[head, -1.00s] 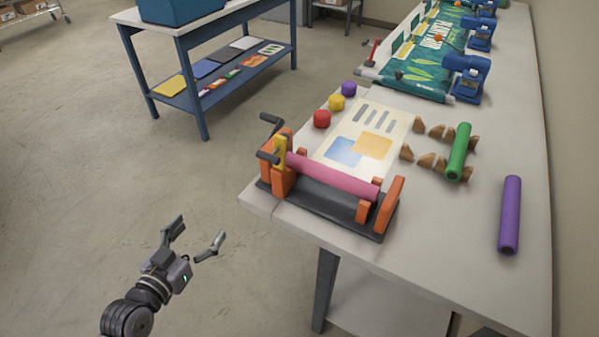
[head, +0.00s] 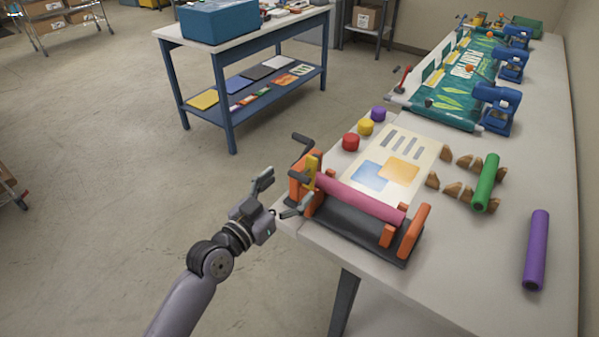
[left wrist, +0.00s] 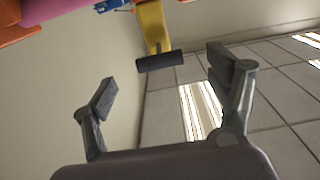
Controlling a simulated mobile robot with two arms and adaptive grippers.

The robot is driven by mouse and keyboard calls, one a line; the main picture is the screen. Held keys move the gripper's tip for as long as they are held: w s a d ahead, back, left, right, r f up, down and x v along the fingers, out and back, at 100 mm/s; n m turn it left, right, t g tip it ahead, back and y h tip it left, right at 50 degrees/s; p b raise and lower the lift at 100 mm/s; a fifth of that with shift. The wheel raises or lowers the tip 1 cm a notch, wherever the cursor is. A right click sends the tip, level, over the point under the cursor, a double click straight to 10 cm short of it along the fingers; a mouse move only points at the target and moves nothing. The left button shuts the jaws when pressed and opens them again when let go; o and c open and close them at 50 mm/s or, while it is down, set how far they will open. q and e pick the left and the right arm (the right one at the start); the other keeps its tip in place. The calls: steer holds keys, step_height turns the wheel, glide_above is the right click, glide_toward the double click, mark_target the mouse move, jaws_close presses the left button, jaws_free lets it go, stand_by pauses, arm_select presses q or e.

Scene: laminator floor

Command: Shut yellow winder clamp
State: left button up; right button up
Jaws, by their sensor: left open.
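The yellow winder clamp (head: 312,173) stands raised at the left end of the winder, beside an orange end bracket (head: 299,192). In the left wrist view the yellow clamp arm (left wrist: 153,24) ends in a dark cross grip (left wrist: 160,62), which shows between and beyond my fingertips. My left gripper (head: 281,194) is open and empty, just left of the winder at the table's corner. In the left wrist view its two fingers (left wrist: 162,82) are spread apart, with no contact on the grip visible. The pink roller (head: 360,198) lies across the winder. My right gripper is not in view.
Red (head: 351,142), yellow (head: 365,127) and purple (head: 378,114) pieces and a printed sheet (head: 410,150) lie behind the winder. Green (head: 485,183) and purple (head: 535,250) rolls lie to the right.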

mark_target(297, 179)
arm_select(q)
steer(key=x, duration=0.4)
steer(key=shift+w+d, duration=0.2)
steer(key=shift+w, duration=0.15)
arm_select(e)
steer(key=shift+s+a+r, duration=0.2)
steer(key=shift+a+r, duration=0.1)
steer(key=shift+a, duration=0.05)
